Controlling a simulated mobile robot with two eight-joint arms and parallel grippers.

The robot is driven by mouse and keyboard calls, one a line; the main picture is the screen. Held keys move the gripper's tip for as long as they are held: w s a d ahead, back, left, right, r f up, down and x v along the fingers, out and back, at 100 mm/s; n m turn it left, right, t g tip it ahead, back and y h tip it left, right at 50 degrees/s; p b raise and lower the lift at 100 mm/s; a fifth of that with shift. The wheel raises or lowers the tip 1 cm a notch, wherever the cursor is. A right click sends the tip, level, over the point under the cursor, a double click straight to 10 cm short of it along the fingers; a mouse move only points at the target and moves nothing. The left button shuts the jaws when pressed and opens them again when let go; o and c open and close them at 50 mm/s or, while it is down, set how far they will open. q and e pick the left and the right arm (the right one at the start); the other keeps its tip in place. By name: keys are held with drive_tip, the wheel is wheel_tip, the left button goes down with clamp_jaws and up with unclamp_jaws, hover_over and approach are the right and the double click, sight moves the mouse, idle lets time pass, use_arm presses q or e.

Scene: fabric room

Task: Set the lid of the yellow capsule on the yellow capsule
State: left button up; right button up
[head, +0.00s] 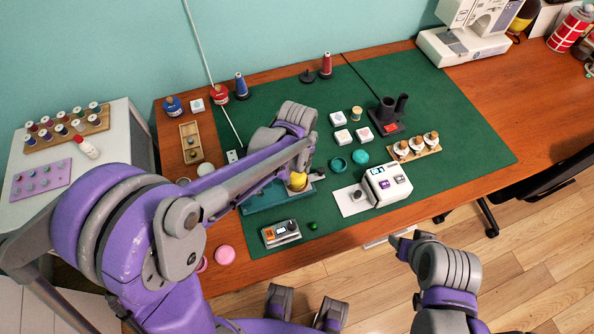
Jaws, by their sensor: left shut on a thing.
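My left gripper (305,180) is at the front middle of the green mat, above the teal fixture (262,196). It is shut on a small yellow rounded piece (298,182), which I take to be the lid of the yellow capsule. The fingers and wrist partly cover this piece. I cannot make out a separate yellow capsule; it may be hidden under the piece or the arm. My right gripper (400,241) is off the table's front edge, over the floor, with nothing visible in it.
The green mat (455,140) covers much of the wooden table. Teal round parts (360,156), a white device (387,184) and a small grey device (281,233) surround the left gripper. A pink round part (225,254) lies near the front edge. A dark cup holder (388,115) stands farther back.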

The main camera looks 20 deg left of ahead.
sight(297, 174)
use_arm(q)
drive_tip(key=shift+f+b, duration=0.5)
drive_tip(key=shift+f, duration=0.15)
use_arm(e)
drive_tip(key=shift+s+f, duration=0.1)
drive_tip(key=shift+f, duration=0.4)
use_arm(q)
drive_tip(key=o, duration=1)
drive_tip(key=shift+o, duration=0.2)
drive_tip(key=shift+r, duration=0.1)
drive_tip(key=shift+r+p, duration=1.8)
drive_tip(key=shift+r, duration=1.05)
wheel_tip(297, 174, up, 5)
drive_tip(key=p, duration=0.2)
drive_tip(key=shift+r+p, duration=0.15)
drive_tip(key=shift+p, duration=0.15)
use_arm(e)
wheel_tip(297, 174, up, 8)
drive_tip(key=w, duration=0.2)
drive_tip(key=shift+w+t, duration=0.3)
